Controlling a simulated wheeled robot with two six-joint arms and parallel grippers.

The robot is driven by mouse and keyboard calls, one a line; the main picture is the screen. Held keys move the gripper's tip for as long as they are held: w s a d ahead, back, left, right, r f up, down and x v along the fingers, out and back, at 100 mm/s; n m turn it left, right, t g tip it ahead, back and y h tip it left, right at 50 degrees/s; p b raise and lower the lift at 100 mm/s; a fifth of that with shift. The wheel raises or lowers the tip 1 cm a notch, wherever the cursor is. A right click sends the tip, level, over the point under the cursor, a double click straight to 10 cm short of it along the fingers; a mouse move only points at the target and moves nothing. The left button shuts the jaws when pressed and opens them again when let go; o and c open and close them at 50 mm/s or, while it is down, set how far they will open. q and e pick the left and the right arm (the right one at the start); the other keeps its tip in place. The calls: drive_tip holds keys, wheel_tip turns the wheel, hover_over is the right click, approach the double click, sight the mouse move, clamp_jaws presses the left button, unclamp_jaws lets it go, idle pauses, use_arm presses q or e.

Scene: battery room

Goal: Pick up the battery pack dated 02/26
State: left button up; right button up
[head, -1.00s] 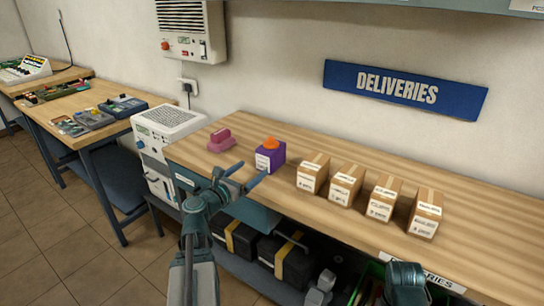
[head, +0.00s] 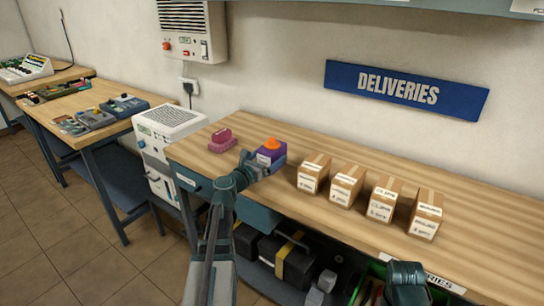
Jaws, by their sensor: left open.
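A purple block-shaped pack with an orange top (head: 271,148) stands on the wooden bench (head: 460,200), left of the cartons. Its front is partly hidden by my left gripper (head: 263,163). The left gripper is open, with its fingers at the near side of the pack; I cannot tell if they touch it. Several brown cartons with white labels stand in a row to the right, among them one at the left end (head: 313,174) and one at the right end (head: 426,214). The dates on the labels are too small to read. My right gripper's fingers are not visible.
A pink object (head: 221,139) lies on the bench left of the purple pack. A blue DELIVERIES sign (head: 405,90) hangs on the wall. Black cases (head: 290,262) and a green crate (head: 376,272) sit under the bench. The bench behind the cartons is clear.

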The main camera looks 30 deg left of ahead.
use_arm(q)
drive_tip(key=shift+w, duration=0.75)
drive_tip(key=shift+c, duration=0.3)
clamp_jaws()
